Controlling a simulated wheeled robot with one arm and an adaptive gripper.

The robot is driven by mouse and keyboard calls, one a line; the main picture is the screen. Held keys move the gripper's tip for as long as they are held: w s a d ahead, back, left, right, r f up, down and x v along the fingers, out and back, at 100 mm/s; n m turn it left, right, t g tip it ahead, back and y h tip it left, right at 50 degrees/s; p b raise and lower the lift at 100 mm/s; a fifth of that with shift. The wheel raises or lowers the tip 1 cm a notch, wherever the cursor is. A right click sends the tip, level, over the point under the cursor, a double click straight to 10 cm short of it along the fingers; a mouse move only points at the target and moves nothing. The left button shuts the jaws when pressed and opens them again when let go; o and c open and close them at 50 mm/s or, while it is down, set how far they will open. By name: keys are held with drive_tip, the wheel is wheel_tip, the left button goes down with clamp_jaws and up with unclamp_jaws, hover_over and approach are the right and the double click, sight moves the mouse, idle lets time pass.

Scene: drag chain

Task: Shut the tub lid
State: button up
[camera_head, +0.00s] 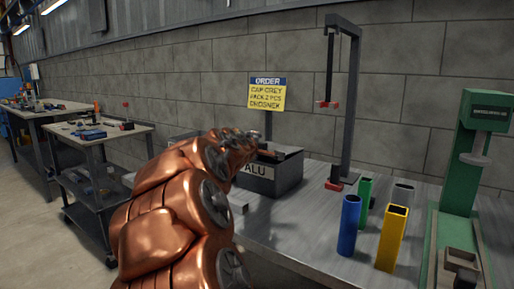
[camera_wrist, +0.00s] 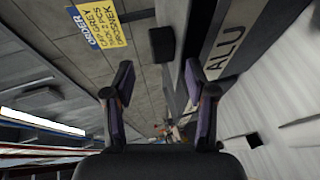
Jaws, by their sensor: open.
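The grey tub (camera_head: 268,181) with the label ALU stands on the bench against the wall in the camera_head view. Its dark top (camera_head: 286,153) shows partly; my arm covers its left side. I cannot tell how far the lid is open. My gripper (camera_head: 245,142) is above the tub's left part. In the camera_wrist view the fingers of my gripper (camera_wrist: 158,85) are apart with nothing between them. The tub's labelled side (camera_wrist: 225,45) is at the upper right there, and a small black block (camera_wrist: 161,44) is ahead of the fingers.
An order sign (camera_head: 267,94) stands behind the tub. To the right are a dark stand (camera_head: 350,100), blue (camera_head: 348,226), green (camera_head: 364,205) and yellow (camera_head: 391,240) tubes, and a green press (camera_head: 480,140). The bench front (camera_head: 300,235) has bare room.

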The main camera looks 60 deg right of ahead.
drive_tip(key=v, duration=0.6)
drive_tip(key=shift+a, duration=0.2)
drive_tip(key=shift+s+f, duration=0.1)
